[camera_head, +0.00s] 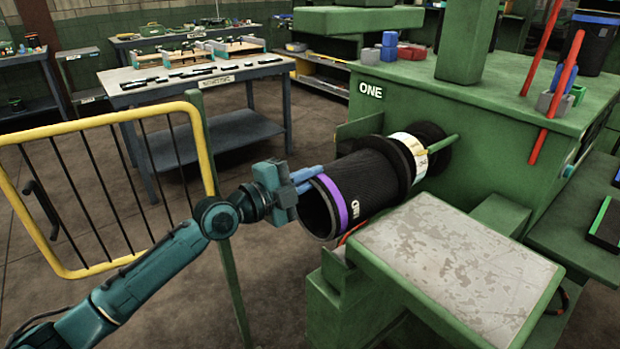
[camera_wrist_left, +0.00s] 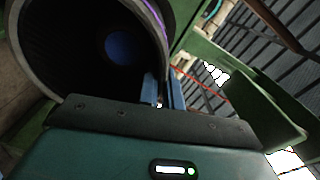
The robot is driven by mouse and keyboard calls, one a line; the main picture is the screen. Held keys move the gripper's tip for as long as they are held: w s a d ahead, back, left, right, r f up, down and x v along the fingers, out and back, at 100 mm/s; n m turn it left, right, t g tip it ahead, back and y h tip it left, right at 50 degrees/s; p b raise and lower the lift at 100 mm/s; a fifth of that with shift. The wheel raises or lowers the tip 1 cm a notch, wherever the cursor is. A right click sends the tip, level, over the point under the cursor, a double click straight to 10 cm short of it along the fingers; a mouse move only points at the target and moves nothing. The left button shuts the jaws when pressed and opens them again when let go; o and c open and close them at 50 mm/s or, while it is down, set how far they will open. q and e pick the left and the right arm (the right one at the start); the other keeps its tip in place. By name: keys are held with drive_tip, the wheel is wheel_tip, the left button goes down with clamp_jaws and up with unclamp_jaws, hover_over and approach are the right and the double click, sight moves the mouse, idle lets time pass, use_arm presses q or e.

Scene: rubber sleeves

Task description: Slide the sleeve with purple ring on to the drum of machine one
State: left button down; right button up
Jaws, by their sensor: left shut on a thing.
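The black sleeve with the purple ring (camera_head: 368,184) lies roughly level at the front of machine one (camera_head: 480,130), with its open end toward my left arm. Its far end meets a black collar beside a white band (camera_head: 408,150) on the machine's drum. How far it is around the drum is hidden. My left gripper (camera_head: 312,178) is shut on the near rim of the sleeve. In the left wrist view, the blue fingers (camera_wrist_left: 163,95) have the sleeve's wall (camera_wrist_left: 162,50) between them. A blue disc (camera_wrist_left: 122,46) shows deep inside the sleeve. My right gripper is out of view.
A green stand with a worn pale top (camera_head: 455,262) stands close in front of the sleeve. A yellow-framed barrier (camera_head: 105,115) stands behind my left arm. A workbench (camera_head: 205,82) is farther back. Another dark sleeve (camera_head: 585,45) stands on the machine.

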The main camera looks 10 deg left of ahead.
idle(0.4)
use_arm(q)
drive_tip(key=c, duration=1.6)
unclamp_jaws()
drive_tip(key=shift+o, duration=1)
drive_tip(key=shift+f, duration=0.35)
drive_tip(key=shift+r, duration=0.1)
drive_tip(key=shift+s+a, duration=0.1)
